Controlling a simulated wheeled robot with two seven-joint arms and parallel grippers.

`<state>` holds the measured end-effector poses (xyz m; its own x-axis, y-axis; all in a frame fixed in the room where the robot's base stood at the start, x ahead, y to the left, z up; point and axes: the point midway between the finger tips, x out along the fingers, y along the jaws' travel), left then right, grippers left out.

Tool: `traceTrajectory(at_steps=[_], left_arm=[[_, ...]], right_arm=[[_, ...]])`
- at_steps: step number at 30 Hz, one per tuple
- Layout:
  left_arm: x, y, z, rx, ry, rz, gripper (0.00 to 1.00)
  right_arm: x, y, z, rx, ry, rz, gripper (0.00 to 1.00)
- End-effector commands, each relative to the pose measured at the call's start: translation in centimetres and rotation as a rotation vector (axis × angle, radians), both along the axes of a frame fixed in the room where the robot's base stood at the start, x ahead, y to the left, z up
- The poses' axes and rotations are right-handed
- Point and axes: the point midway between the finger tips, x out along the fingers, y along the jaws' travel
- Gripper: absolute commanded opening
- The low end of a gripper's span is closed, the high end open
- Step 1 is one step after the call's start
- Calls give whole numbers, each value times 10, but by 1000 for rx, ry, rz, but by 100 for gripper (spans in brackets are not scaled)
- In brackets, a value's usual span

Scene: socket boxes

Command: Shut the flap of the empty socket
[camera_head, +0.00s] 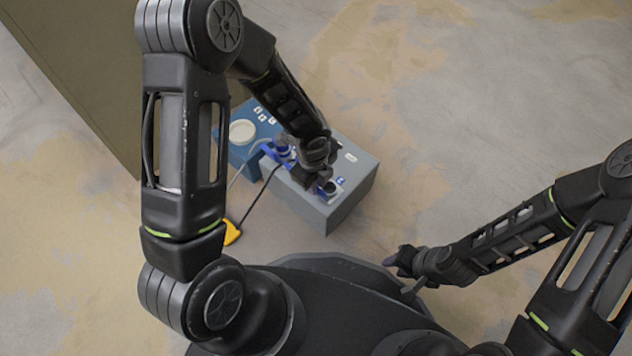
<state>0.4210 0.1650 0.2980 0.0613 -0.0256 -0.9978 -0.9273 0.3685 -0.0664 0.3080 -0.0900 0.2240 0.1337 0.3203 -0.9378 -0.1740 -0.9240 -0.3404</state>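A grey socket box (345,205) stands on the floor, in the middle of the view. Toward its left end is a socket with blue parts (272,153), which look raised; a black cable runs down from near it. A second socket (331,188) with a dark round face shows at the right front of the box top. My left gripper (318,178) is low over the box top, beside this second socket. It partly hides the sockets and their flaps, and its fingers are unclear. My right gripper (400,268) is away from the box, near my base; its finger opening cannot be made out.
A blue box (238,153) with a pale round disc (242,132) and small white labels adjoins the grey box at the left. A yellow-orange object (231,232) lies by the cable's lower end. A large olive-brown block (85,65) stands at upper left. The floor at right is clear.

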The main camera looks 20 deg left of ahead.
Motion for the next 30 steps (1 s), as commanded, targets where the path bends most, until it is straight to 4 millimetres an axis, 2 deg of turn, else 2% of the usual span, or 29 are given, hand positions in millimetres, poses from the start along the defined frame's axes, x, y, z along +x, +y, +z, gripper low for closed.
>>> traceTrajectory(at_steps=[6,30], left_arm=[[0,0,0,0,0,0,0],[0,0,0,0,0,0,0]], right_arm=[[0,0,0,0,0,0,32],[0,0,0,0,0,0,32]])
